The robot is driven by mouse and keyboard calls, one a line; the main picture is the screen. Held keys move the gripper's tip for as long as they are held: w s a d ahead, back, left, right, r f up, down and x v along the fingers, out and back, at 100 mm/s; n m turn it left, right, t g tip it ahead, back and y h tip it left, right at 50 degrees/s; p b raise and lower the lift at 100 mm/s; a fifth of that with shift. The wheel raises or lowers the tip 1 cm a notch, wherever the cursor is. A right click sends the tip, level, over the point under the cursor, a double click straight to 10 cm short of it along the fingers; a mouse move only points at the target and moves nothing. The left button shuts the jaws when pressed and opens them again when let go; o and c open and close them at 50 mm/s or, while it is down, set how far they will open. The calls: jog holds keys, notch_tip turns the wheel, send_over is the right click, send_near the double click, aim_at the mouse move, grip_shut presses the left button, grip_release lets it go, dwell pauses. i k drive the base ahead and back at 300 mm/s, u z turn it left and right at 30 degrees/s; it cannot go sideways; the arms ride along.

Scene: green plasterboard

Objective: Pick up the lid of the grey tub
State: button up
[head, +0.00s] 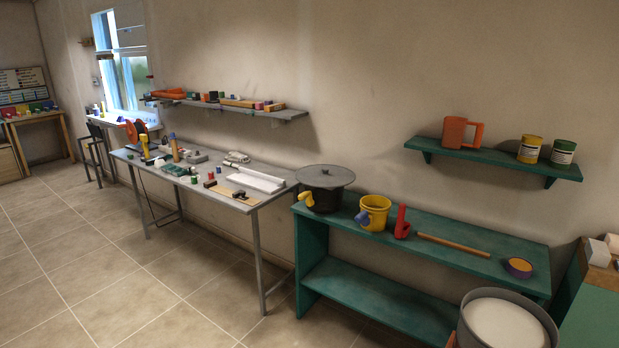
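The dark grey tub (325,199) stands upright at the left end of the green bench's top. Its wide, round, dark grey lid (338,177) lies on top, with a small knob in the middle. The lid looks level and overhangs the tub's wall. A yellow fitting (306,198) shows low on the tub's left front. The inside of the tub is hidden by the lid. My gripper is not in view.
A yellow bucket (373,212), a red object (402,222), a wooden stick (453,244) and a small round purple-and-orange item (519,267) lie along the green bench (480,258). A cluttered grey table (233,203) stands to the left. A wall shelf (490,162) hangs above right.

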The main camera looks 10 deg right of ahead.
aim_at(327, 176)
jog(key=z, duration=0.2)
jog(key=i, duration=0.95)
jog(key=z, duration=4.9)
jog(key=i, duration=0.1)
jog(key=u, duration=3.55)
jog(key=k, duration=0.2)
jog(key=z, duration=0.35)
